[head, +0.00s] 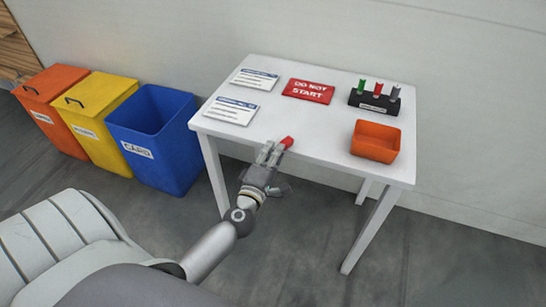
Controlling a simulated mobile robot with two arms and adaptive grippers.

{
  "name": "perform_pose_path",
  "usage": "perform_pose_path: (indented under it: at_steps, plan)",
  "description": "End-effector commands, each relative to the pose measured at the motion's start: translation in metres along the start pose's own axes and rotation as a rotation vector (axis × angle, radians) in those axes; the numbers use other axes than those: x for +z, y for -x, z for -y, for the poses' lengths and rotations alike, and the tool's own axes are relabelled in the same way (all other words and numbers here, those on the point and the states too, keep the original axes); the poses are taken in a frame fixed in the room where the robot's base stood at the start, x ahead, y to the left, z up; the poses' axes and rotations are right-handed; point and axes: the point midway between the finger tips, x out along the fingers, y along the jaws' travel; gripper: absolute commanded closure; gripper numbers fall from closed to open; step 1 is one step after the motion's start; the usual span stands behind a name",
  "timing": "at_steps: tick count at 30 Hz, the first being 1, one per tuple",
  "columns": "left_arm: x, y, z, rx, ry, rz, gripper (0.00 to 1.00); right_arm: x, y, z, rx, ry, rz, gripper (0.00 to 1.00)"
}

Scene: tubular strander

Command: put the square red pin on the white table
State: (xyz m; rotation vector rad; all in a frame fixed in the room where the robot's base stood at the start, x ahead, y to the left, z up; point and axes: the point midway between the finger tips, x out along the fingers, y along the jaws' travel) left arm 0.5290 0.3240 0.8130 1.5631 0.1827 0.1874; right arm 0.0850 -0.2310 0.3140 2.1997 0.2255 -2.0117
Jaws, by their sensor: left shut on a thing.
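The white table (323,144) stands ahead of me against the wall. My left gripper (276,148) is over the table's front edge and is shut on a small red pin (287,142). The red end of the pin sticks out past the fingertips; the rest is hidden by the fingers. I cannot tell whether the pin touches the tabletop. My right gripper is not in view.
On the table are two white cards (255,79) (231,110), a red "DO NOT START" sign (308,91), a black holder (374,102) with several coloured pins, and an orange tray (376,142). Orange (52,95), yellow (97,100) and blue (160,150) bins stand left. The table's middle is clear.

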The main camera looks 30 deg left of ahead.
Motion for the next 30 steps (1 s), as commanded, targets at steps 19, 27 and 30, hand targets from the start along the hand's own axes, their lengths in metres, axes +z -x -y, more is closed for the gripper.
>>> perform_pose_path:
  at_steps: [19,27,30]
  plan:
    - [0.0,0.0,0.002,0.001,0.0,0.0,0.58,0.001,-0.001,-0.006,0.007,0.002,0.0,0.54]
    - [0.0,0.007,0.0,-0.002,0.0,0.0,0.58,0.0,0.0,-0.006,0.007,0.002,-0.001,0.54]
    - [0.0,0.021,0.001,-0.003,0.001,0.0,0.58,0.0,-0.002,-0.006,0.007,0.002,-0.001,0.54]
